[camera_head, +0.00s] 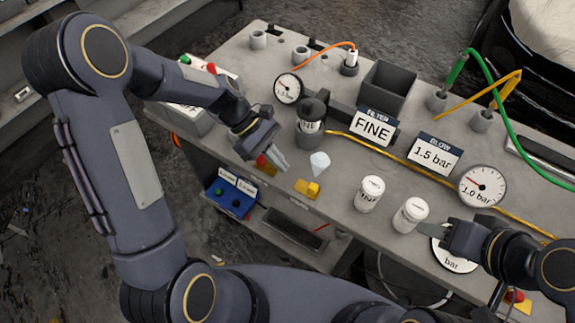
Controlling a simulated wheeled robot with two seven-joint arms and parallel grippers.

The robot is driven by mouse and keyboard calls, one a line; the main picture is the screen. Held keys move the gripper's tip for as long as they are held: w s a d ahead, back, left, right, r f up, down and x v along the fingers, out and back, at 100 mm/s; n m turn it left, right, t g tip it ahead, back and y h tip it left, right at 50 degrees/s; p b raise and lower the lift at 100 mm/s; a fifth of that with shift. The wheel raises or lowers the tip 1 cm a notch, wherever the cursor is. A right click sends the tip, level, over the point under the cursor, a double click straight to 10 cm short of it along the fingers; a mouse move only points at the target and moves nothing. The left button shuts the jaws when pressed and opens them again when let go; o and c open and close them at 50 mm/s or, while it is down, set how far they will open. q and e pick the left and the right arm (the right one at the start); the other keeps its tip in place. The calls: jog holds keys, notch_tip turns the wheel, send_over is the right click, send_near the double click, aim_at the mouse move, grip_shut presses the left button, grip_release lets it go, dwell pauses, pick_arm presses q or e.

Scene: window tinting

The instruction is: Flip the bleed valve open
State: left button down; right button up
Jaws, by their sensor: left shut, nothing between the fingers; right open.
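My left gripper (281,162) is shut and empty, pointing down over the front left of the grey bench. A small red and yellow fitting (262,162) sits right beside its fingers, partly hidden by them; I cannot tell whether they touch. A yellow block with a raised knob (309,188) is on the bench edge to the right. Another red and yellow fitting (516,297) shows at the lower right, partly behind my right arm. No label shows which of these is the bleed valve.
Two white-lidded jars (370,193) (410,215) stand near the front edge.

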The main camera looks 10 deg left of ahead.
pick_arm(q)
jog(key=v, duration=0.5)
jog(key=shift+s+d+r, duration=0.2)
jog(key=shift+s+r, duration=0.05)
jog(key=shift+r, duration=0.15)
jog(key=shift+w+a+r, duration=0.45)
jog(key=shift+a+r, duration=0.1)
jog(key=shift+a, duration=0.3)
jog(key=shift+r, duration=0.25)
pick_arm(e)
jog(key=shift+s+d+f, duration=0.25)
jog(key=shift+d+f, duration=0.15)
pick_arm(q)
jog(key=shift+s+a, duration=0.1)
jog(key=s+a+r+m+t+y, duration=0.1)
jog(key=s+r+m+t+y, duration=0.1)
jog(key=s+m, duration=0.4)
jog(key=s+a+r+m+t+y, duration=0.2)
jog(key=s+r+m+t, duration=0.2)
jog(key=s, duration=0.8)
jog(key=m+t, duration=0.2)
jog(key=shift+s+a+t+y, duration=0.2)
jog(key=shift+a+t+y, duration=0.1)
jog(key=shift+a+t, duration=0.1)
